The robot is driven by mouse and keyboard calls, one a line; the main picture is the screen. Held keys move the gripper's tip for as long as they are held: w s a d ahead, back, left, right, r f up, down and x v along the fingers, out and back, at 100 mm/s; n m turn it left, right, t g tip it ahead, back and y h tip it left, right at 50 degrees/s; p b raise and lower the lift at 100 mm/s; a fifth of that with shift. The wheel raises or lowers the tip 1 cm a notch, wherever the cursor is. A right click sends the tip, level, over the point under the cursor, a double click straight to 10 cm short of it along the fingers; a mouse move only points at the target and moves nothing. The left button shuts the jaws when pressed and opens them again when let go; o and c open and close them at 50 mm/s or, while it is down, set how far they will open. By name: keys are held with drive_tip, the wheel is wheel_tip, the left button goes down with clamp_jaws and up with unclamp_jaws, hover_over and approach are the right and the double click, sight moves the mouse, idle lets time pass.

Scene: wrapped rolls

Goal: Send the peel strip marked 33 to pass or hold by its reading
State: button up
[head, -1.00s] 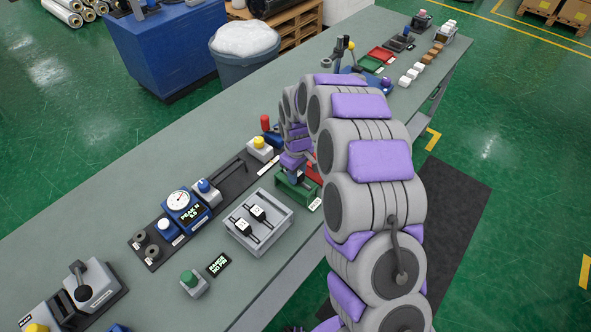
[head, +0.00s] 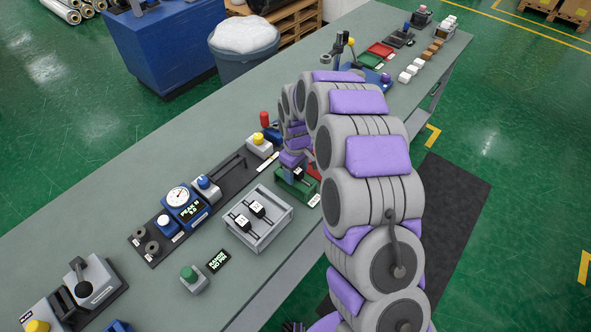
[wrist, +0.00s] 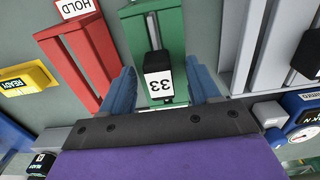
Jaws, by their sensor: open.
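The strip marked 33 (wrist: 158,80), black with a white label, lies in the green tray (wrist: 163,30). My gripper (wrist: 160,75) is open, with one blue finger on each side of the strip and visible gaps between. The red tray (wrist: 75,55), with a HOLD tag, lies beside the green one. In the head view the green tray (head: 296,190) stands at the bench's near edge, with my gripper low over it and partly hidden by my arm. The blue gauge unit (head: 184,206) shows a dial and a lit readout whose digits I cannot read surely.
A grey rack (head: 259,224) holds two other labelled strips, left of the green tray. A green button (head: 190,273) and a small dark display (head: 217,260) stand in front. A yellow-topped block (head: 259,143) stands behind. Bare bench lies at the far left.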

wheel_tip(320, 180, up, 17)
drive_tip(key=p, duration=0.2)
idle(0.3)
drive_tip(key=shift+r, duration=0.1)
drive_tip(key=s+d+r+m, duration=0.3)
drive_tip(key=s+d+r, duration=0.3)
drive_tip(key=s, duration=0.4)
drive_tip(key=s+d+m+g, duration=0.1)
drive_tip(key=s+d+m, duration=0.2)
drive_tip(key=s, duration=1.2)
drive_tip(key=s+d+m, duration=0.4)
drive_tip(key=s+d, duration=0.3)
drive_tip(key=s, duration=0.7)
drive_tip(key=shift+s+f+g+b, duration=0.2)
drive_tip(key=shift+s+g+b, duration=0.15)
drive_tip(key=shift+g, duration=0.05)
